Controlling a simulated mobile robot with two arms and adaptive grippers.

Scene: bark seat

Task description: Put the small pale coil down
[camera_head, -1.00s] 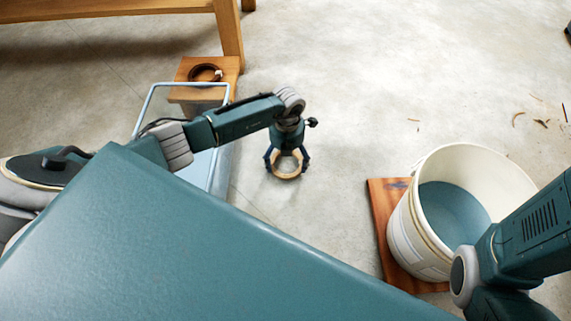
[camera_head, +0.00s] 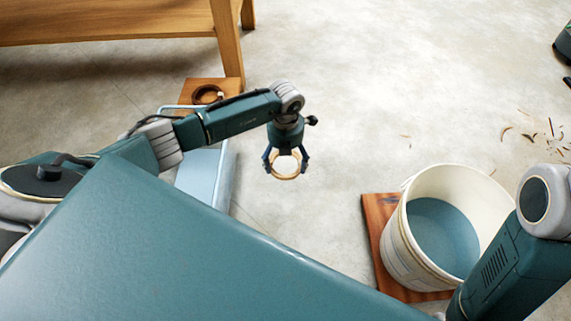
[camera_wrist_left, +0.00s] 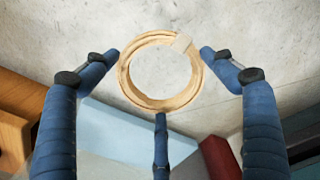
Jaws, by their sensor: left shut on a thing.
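The small pale coil (camera_head: 286,174) is a light tan ring with a pale wrap on one side. My left gripper (camera_head: 286,162) is shut on it and holds it over the concrete floor in the head view. In the left wrist view the coil (camera_wrist_left: 128,83) sits among the blue fingers of my left gripper (camera_wrist_left: 160,80), with bare floor seen through its middle. How high it is above the floor I cannot tell. My right arm shows at the lower right of the head view, but its gripper is not in view.
A brown coil (camera_head: 207,93) lies on a wooden block (camera_head: 233,83) at the back left. A white bucket (camera_head: 408,245) with blue inside stands on a reddish board (camera_head: 377,212). Shavings lie at right; the middle floor is clear.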

